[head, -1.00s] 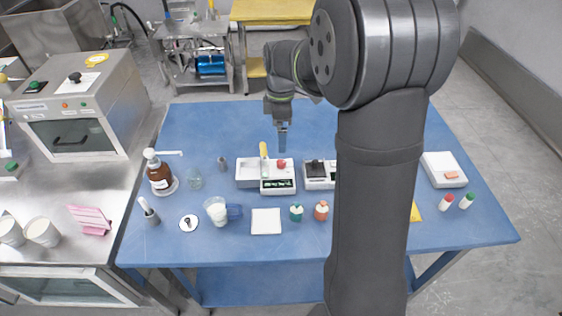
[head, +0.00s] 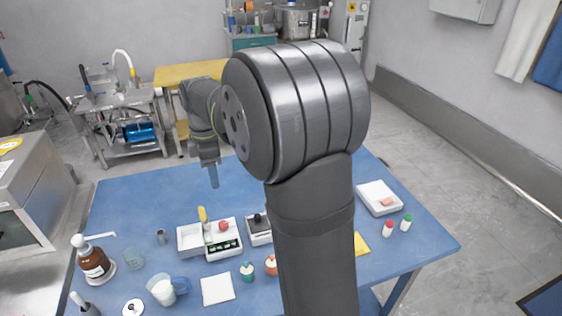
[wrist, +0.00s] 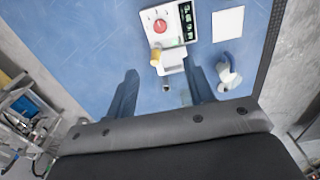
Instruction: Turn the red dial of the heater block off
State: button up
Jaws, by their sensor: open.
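The heater block (head: 238,233) is a white unit on the blue table with a dark green-lit display strip on its front. Its red dial (head: 223,225) sits on top behind the display; it also shows in the wrist view as a red round knob on a white face (wrist: 160,26). My gripper (head: 214,182) hangs above and behind the block, pointing down, apart from the dial. In the wrist view my gripper's fingers (wrist: 163,88) are spread wide with nothing between them, and the dial lies beyond their tips.
A yellow-handled item (head: 203,214) stands close beside the dial on its left. A second device with a black knob (head: 258,219) is to the right. A pump bottle (head: 93,262), a beaker (head: 162,290) and a white square (head: 217,289) lie nearer. The table behind is clear.

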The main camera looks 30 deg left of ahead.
aim_at(223, 223)
jog(key=w+d+f+m+g+y, duration=0.1)
jog(key=w+d+f+m+g, duration=0.15)
jog(key=m, duration=1.45)
jog(key=w+d+f+m+g+y, duration=0.1)
jog(key=w+m+y, duration=0.15)
jog(key=m, duration=1.45)
jog(key=shift+h, duration=0.45)
jog(key=x, duration=1.6)
jog(key=shift+w+d, duration=0.2)
